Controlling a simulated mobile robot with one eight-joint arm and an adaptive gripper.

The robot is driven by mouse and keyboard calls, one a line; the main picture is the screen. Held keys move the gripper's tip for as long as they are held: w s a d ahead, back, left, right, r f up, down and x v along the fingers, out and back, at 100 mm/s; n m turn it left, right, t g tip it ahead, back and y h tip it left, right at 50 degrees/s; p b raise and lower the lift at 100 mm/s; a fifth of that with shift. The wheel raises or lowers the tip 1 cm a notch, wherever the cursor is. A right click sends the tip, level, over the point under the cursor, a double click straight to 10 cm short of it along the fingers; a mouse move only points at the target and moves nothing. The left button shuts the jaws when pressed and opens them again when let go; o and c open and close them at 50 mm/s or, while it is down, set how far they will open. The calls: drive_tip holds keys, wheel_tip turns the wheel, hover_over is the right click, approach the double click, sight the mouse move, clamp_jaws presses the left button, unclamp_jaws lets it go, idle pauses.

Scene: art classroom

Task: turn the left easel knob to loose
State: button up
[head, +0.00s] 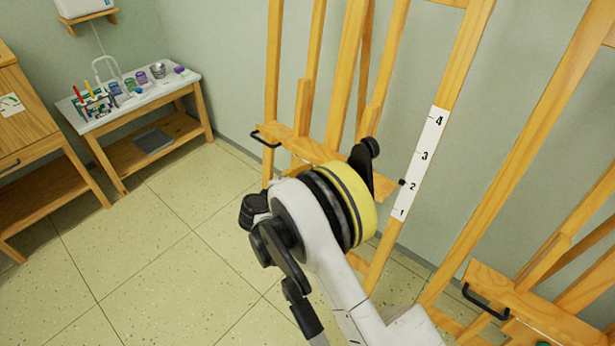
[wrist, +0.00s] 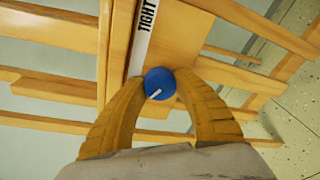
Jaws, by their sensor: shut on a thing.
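In the wrist view, the blue round knob (wrist: 161,78) with a white pointer mark sits between the two orange fingertips of my gripper (wrist: 160,84). The fingers are shut on it from both sides. The pointer lies near the knob's lower left edge. A white strip (wrist: 145,30) reading "TIGHT" runs up from the knob along the wood; no other word can be read. In the head view, the left easel (head: 350,60) stands against the wall behind my arm. My arm hides the knob and my fingers there.
A second easel (head: 560,75) stands at the right, with a black handle (head: 485,302) on its ledge. A white strip numbered 1 to 4 (head: 424,160) is on a wooden post. A sink table (head: 140,98) and a wooden cabinet (head: 30,150) stand at the left. The tiled floor is clear.

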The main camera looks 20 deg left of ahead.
drive_tip(key=o, duration=1.2)
drive_tip(key=shift+w, duration=0.1)
